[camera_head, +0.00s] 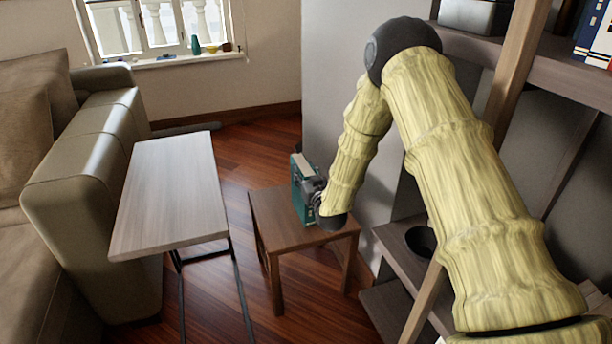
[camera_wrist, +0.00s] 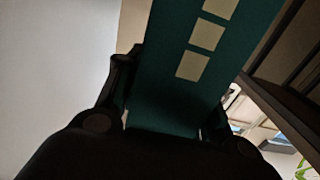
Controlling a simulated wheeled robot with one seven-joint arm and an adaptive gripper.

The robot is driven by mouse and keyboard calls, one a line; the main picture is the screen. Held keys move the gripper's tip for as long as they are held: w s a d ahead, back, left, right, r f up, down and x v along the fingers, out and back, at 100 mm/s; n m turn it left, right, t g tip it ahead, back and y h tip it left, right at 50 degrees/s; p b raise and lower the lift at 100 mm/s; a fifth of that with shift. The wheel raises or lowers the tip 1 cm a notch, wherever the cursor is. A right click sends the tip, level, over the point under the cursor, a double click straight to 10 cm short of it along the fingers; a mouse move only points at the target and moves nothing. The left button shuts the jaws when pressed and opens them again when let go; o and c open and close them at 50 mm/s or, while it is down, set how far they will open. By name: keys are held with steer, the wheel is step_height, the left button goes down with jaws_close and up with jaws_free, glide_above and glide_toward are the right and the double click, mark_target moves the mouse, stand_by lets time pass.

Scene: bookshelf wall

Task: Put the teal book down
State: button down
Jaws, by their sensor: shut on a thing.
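The teal book (camera_head: 300,192) is upright at the small brown wooden table (camera_head: 283,226), over its top. I cannot tell whether its lower edge touches the tabletop. My gripper (camera_head: 314,190) is shut on the book from its right side, and my arm partly hides it. In the wrist view the teal book (camera_wrist: 190,85), with several cream squares on its face, lies between the two dark fingers of my gripper (camera_wrist: 165,110).
A taller, light grey-brown side table (camera_head: 172,190) stands left of the small table, beside a beige sofa (camera_head: 90,190). A bookshelf (camera_head: 540,70) is at the right, with a dark bowl (camera_head: 421,241) on a low shelf. The small table's front top is bare.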

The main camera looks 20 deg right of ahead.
stand_by(0.3)
steer(key=c, duration=0.9)
jaws_free()
steer(key=shift+r, duration=0.2)
steer(key=s+p, duration=0.2)
steer(key=s, duration=1)
steer(key=s+a+f+g, duration=0.2)
steer(key=s+f+g, duration=0.3)
steer(key=s+f, duration=0.65)
steer(key=s+a+f+g, duration=0.2)
steer(key=s+f+g, duration=0.3)
steer(key=s+f, duration=0.65)
steer(key=s+f+g, duration=0.2)
steer(key=s, duration=0.6)
steer(key=s+f+g, duration=0.2)
steer(key=s+g, duration=0.1)
steer(key=s, duration=0.6)
steer(key=s+f+g, duration=0.2)
steer(key=s+g, duration=0.1)
steer(key=s, duration=0.6)
steer(key=shift+a+f+m+h, duration=0.2)
steer(key=shift+f+m+h, duration=0.1)
steer(key=shift+f+m, duration=0.1)
